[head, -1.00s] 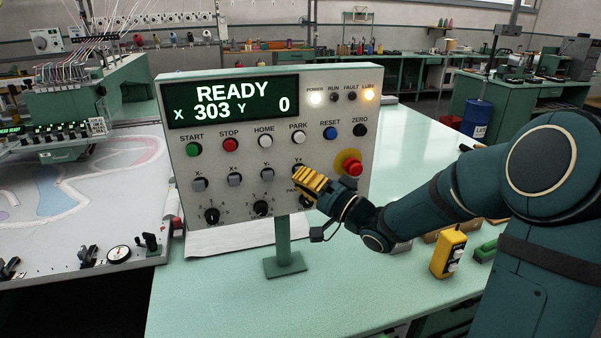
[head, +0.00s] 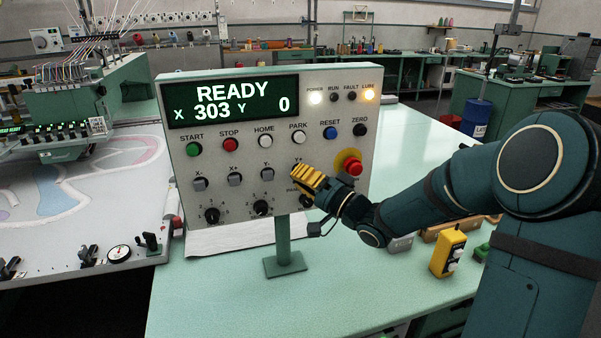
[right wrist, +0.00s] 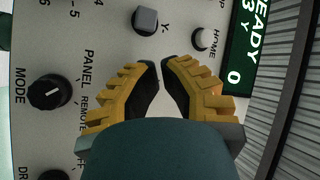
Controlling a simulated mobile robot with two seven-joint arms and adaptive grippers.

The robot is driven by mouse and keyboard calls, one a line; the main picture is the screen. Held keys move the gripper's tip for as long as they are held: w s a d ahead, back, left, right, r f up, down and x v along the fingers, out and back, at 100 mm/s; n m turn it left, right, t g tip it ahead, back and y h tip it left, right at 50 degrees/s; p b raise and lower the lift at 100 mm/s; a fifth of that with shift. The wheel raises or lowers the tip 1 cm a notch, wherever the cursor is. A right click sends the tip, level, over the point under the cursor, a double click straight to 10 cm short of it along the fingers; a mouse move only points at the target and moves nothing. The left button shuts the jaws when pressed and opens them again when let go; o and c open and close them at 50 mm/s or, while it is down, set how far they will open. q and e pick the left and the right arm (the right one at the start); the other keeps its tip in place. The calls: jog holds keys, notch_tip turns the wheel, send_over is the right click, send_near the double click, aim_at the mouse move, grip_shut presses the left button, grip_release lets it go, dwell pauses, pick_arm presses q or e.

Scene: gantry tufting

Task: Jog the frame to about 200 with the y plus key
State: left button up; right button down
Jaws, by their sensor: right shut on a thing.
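The grey control panel (head: 220,215) stands on a post and its display (head: 232,102) reads READY, X 303, Y 0. The Y minus key (head: 267,175) is a grey square key, also in the right wrist view (right wrist: 145,18). My right gripper (head: 297,179) has its yellow fingers at the place of the Y plus key, right of Y minus. Its fingers, seen in the right wrist view (right wrist: 160,66), are drawn together and hide that key. The frame (head: 100,225) lies at the left under the tufting head (head: 65,140). My left gripper is out of view.
The red stop button (head: 352,167) on its yellow base is just right of my right gripper. Knobs (head: 261,208) sit below the keys. A yellow pendant (head: 449,252) stands on the green table (head: 370,300), which is clear in front.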

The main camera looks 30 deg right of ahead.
jog(key=shift+w, duration=0.1)
dwell(0.7)
jog(key=shift+w+d, duration=0.1)
jog(key=shift+w, duration=0.2)
jog(key=shift+w+d, duration=0.15)
jog(key=shift+w, duration=0.35)
dwell(0.8)
jog(key=shift+s, duration=0.2)
dwell(3.3)
jog(key=shift+s+a, duration=0.25)
jog(key=shift+s, duration=0.45)
jog(key=shift+s, duration=0.1)
jog(key=shift+s+a, duration=0.2)
jog(key=shift+s, duration=0.6)
jog(key=shift+s+a, duration=0.2)
jog(key=shift+s, duration=0.55)
jog(key=shift+s+a, duration=0.2)
jog(key=shift+s, duration=0.6)
